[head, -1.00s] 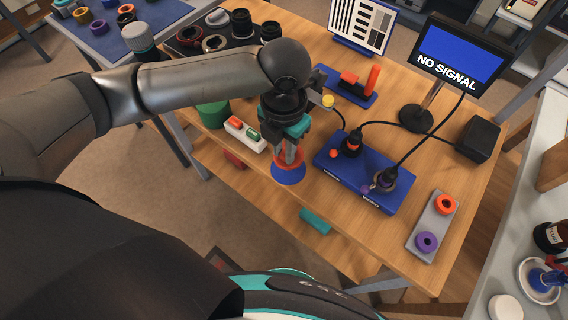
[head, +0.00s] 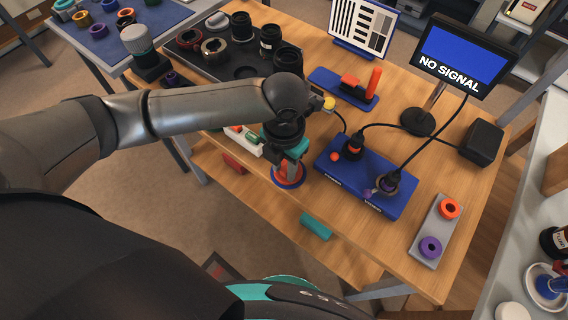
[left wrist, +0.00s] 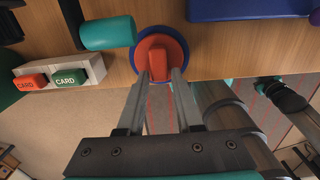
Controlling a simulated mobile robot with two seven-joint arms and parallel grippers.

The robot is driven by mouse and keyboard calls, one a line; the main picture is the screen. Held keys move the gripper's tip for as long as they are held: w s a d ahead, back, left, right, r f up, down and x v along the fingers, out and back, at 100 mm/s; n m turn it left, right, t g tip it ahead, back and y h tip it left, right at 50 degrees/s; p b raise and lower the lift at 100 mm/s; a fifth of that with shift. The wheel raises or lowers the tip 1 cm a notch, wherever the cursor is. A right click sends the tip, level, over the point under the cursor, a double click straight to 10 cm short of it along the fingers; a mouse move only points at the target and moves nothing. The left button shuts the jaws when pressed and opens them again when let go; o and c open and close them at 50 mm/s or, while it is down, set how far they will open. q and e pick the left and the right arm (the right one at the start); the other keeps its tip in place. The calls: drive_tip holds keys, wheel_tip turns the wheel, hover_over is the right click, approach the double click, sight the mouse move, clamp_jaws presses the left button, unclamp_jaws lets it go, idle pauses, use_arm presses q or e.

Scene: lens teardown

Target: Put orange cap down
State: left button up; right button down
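The orange cap (left wrist: 158,60) is a round red-orange disc with a raised grip. It lies over a blue round pad (left wrist: 184,50) at the table's front edge, and appears to rest flat on it. My left gripper (left wrist: 161,74) points down at the cap, with one finger on each side of the raised grip and little or no gap. In the head view the cap (head: 289,173) and the pad (head: 287,184) show just below my left gripper (head: 290,160), which partly covers the cap. My right gripper is not in view.
A card holder (left wrist: 88,68) and a teal cylinder (left wrist: 108,33) lie beside the pad. A blue box (head: 350,182) with cabled plugs stands to the right. A grey tray (head: 437,228) holds orange and purple rings. A black mat (head: 215,72) bears lens parts behind my arm.

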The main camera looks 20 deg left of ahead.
sight(284, 170)
use_arm(q)
drive_tip(key=shift+o, duration=1.2)
drive_tip(key=shift+r, duration=0.1)
wheel_tip(284, 170, up, 12)
drive_tip(key=p, duration=0.3)
drive_tip(key=shift+r, duration=0.1)
